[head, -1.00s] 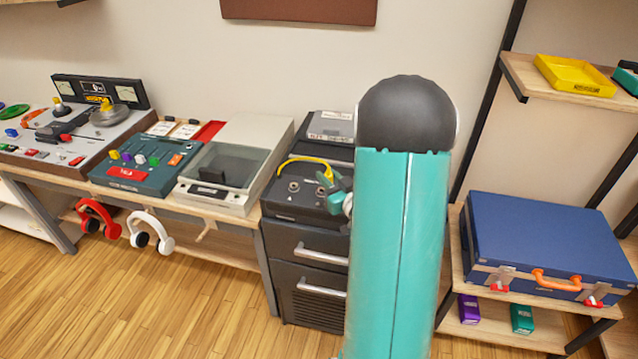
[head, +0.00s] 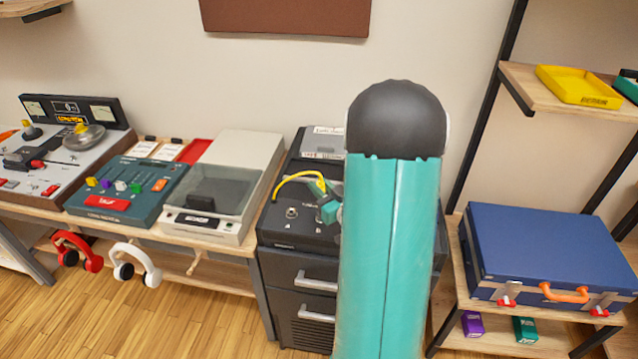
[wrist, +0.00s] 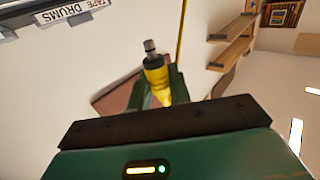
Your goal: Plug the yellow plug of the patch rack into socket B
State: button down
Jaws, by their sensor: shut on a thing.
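The patch rack (head: 285,232) is a dark box on top of the black drawer cabinet. One round socket (head: 292,212) shows on its upper face; another is hidden behind my gripper, and the socket letters are too small to read. My gripper (head: 329,206) is above the right part of the rack. In the wrist view, my gripper (wrist: 159,92) is shut on the yellow plug (wrist: 157,78), whose metal tip (wrist: 150,47) points away from the jaws. The yellow cable (head: 300,174) arches behind the gripper. The tip does not show in the head view, so I cannot tell if it touches a socket.
My teal arm covers the rack's right side. A turntable (head: 212,190) with a clear lid stands left of the rack, beside a teal mixer (head: 128,190). A blue case (head: 545,250) lies on the shelf at right. A tape label (wrist: 72,12) shows in the wrist view.

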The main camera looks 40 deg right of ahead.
jog(key=shift+s+f, duration=0.3)
jog(key=shift+f, duration=0.3)
jog(key=shift+w+f, duration=0.15)
jog(key=shift+f, duration=1.7)
jog(key=shift+f, duration=1)
jog(key=c, duration=1.2)
grip_release()
jog(key=s+a, duration=0.1)
jog(key=s, duration=1.2)
jog(key=shift+s+a, duration=0.35)
jog(key=shift+s, duration=0.05)
